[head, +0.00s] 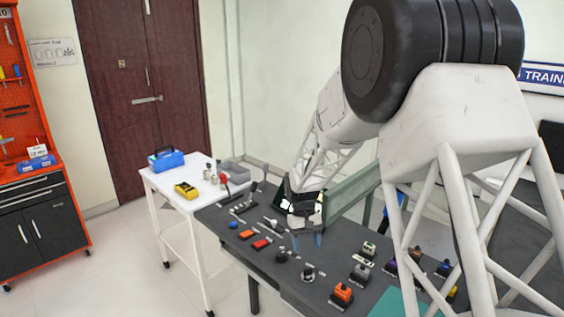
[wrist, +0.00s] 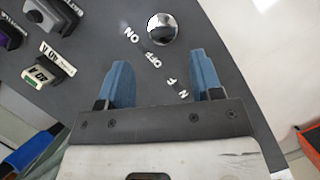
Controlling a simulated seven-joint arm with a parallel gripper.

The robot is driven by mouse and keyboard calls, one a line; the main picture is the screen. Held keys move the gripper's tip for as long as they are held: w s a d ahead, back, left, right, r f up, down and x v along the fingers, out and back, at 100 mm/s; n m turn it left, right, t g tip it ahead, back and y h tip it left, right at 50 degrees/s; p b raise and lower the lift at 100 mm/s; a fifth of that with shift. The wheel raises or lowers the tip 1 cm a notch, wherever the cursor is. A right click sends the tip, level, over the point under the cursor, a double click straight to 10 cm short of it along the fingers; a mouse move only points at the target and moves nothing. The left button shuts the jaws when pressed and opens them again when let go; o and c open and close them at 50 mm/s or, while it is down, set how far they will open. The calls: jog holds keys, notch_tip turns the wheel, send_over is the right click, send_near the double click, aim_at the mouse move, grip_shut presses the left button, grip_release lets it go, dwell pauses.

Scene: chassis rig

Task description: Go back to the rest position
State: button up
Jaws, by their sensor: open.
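My gripper (head: 307,241) is over the dark panel table (head: 225,218), pointing down, with its two blue fingers apart. The wrist view shows the same blue fingers (wrist: 160,84) open with nothing between them. Beyond the fingertips in that view lies a round chrome knob (wrist: 161,29) with white ON and OFF lettering beside it. The fingers look apart from the knob. The height of the fingertips above the panel is hard to tell.
The panel carries red switches (head: 261,243), a blue knob (head: 233,225), an orange block switch (head: 342,294) and several other controls. A white side table (head: 160,185) holds a blue toolbox (head: 166,159) and a yellow device (head: 186,190). Open floor lies at the left.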

jog(key=s+d+r+m+t, duration=0.1)
jog(key=s+d+r+t, duration=0.15)
jog(key=s+r, duration=0.6)
jog(key=s+d+r+t, duration=0.1)
jog(key=s+d+r, duration=0.2)
jog(key=s+r, duration=0.55)
jog(key=s+d+r+m+t, duration=0.1)
jog(key=s+d, duration=0.1)
jog(key=s, duration=0.9)
jog(key=s+d+r+m+t, duration=0.1)
jog(key=s+t, duration=0.1)
jog(key=s, duration=0.9)
jog(key=shift+s+d+r+y, duration=0.3)
jog(key=shift+d+r+y, duration=0.05)
jog(key=shift+r+y, duration=0.05)
